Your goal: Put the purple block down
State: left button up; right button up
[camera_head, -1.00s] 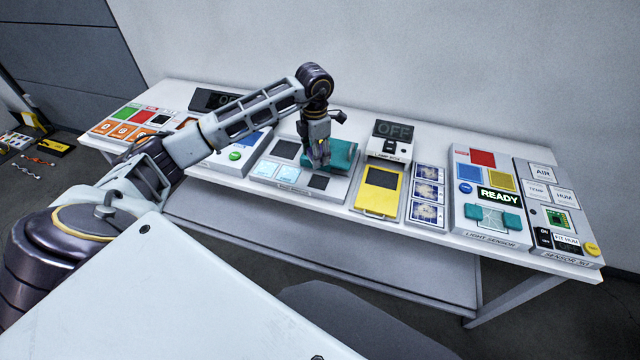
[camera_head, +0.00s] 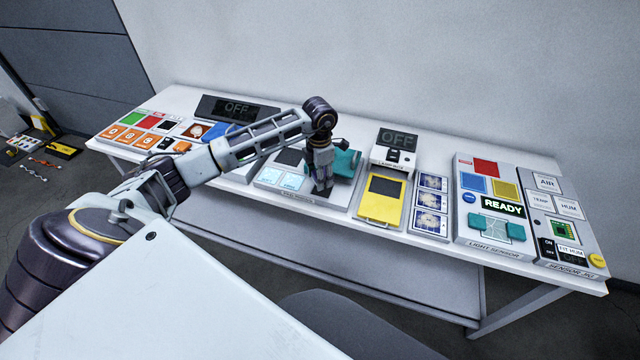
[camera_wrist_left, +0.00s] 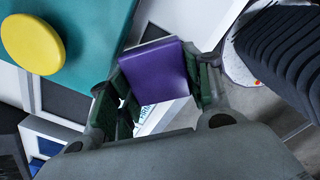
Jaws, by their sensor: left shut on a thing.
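The purple block (camera_wrist_left: 158,70) sits between the fingers of my left gripper (camera_wrist_left: 160,88) in the left wrist view, and they are shut on it. In the head view my left gripper (camera_head: 322,189) points down over the front right part of a grey panel, covering its front dark square. The block cannot be made out there; whether it touches the panel cannot be told. A teal piece (camera_head: 346,163) stands right behind the gripper; in the wrist view a teal surface with a yellow round knob (camera_wrist_left: 33,43) lies to the left. My right gripper is not in view.
The grey panel has light-blue tiles (camera_head: 281,178) and a rear dark square (camera_head: 290,156). Right of it are a yellow-fronted lamp box (camera_head: 381,208), picture cards (camera_head: 431,202), the light sensor box (camera_head: 500,247) and a sensor box (camera_head: 567,270). An OFF display (camera_head: 238,108) stands behind left.

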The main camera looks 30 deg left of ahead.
pick_arm(q)
jog(key=shift+f, duration=0.25)
notch_tip(320, 180, down, 2)
jog(key=shift+f, duration=0.65)
pick_arm(e)
jog(key=shift+s+a+r, duration=0.15)
jog(key=shift+s, duration=0.2)
pick_arm(q)
jog(key=shift+f, duration=0.2)
pick_arm(e)
jog(key=shift+w+f, duration=0.1)
jog(key=shift+f, duration=0.1)
pick_arm(q)
jog(key=shift+f, duration=0.1)
pick_arm(e)
jog(key=shift+w, duration=0.1)
pick_arm(q)
jog(key=o, duration=1)
jog(key=shift+o, duration=0.3)
pick_arm(e)
jog(key=shift+w+d, duration=0.45)
jog(key=shift+w, duration=0.1)
jog(key=shift+s+r, duration=0.1)
